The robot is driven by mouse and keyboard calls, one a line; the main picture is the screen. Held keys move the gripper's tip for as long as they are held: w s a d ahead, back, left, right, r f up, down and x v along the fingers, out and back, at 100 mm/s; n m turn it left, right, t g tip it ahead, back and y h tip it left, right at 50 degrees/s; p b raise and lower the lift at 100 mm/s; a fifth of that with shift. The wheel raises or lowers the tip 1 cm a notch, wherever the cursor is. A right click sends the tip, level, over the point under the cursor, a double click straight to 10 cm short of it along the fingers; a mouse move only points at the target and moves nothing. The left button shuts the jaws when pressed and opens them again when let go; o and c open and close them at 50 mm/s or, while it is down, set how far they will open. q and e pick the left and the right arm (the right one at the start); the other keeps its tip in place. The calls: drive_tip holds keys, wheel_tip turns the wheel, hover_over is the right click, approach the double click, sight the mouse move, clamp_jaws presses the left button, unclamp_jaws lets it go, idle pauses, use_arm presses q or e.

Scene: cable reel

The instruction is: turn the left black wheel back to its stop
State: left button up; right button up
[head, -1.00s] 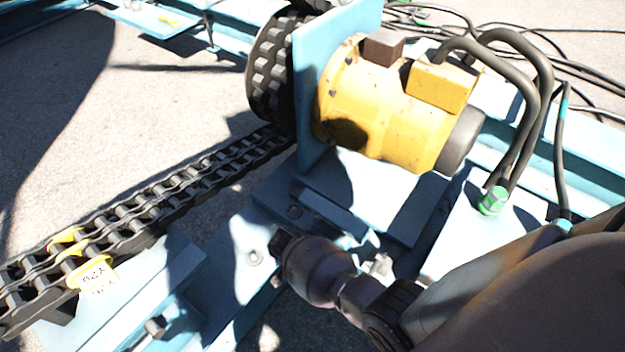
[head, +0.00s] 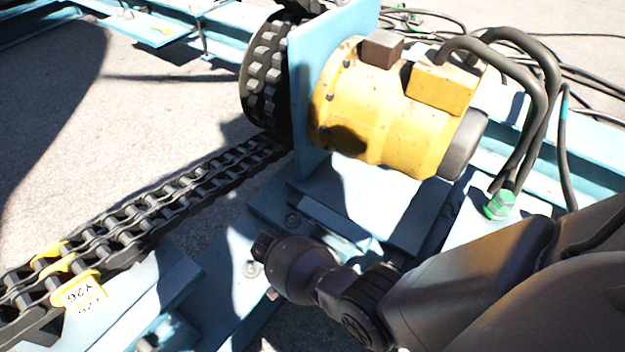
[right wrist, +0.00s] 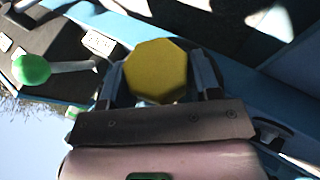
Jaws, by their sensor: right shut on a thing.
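In the right wrist view my right gripper (right wrist: 158,68) has its two fingers on either side of a yellow eight-sided knob (right wrist: 156,82) and is shut on it. The fingertips are partly hidden behind the knob. I cannot clearly make out a black hand wheel; a dark curved part (right wrist: 272,132) lies at the lower right. In the head view a black toothed wheel (head: 266,75) stands behind the blue plate. My right arm comes in from the right, but its gripper cannot be made out there. My left gripper is not in view.
A green-balled lever (right wrist: 32,69) stands left of my right gripper. In the head view a yellow motor (head: 385,115) is bolted to the blue plate (head: 312,120). A heavy chain (head: 150,212) runs to the lower left. Thick cables (head: 535,85) loop at the right.

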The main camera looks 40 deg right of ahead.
drive_tip(key=shift+s+f, duration=0.1)
drive_tip(key=shift+s, duration=0.05)
drive_tip(key=o, duration=1.3)
drive_tip(key=shift+c, duration=0.2)
drive_tip(key=p+v, duration=0.2)
drive_tip(key=v, duration=0.8)
drive_tip(key=shift+a+r, duration=0.2)
drive_tip(key=shift+r, duration=0.15)
drive_tip(key=shift+o, duration=0.2)
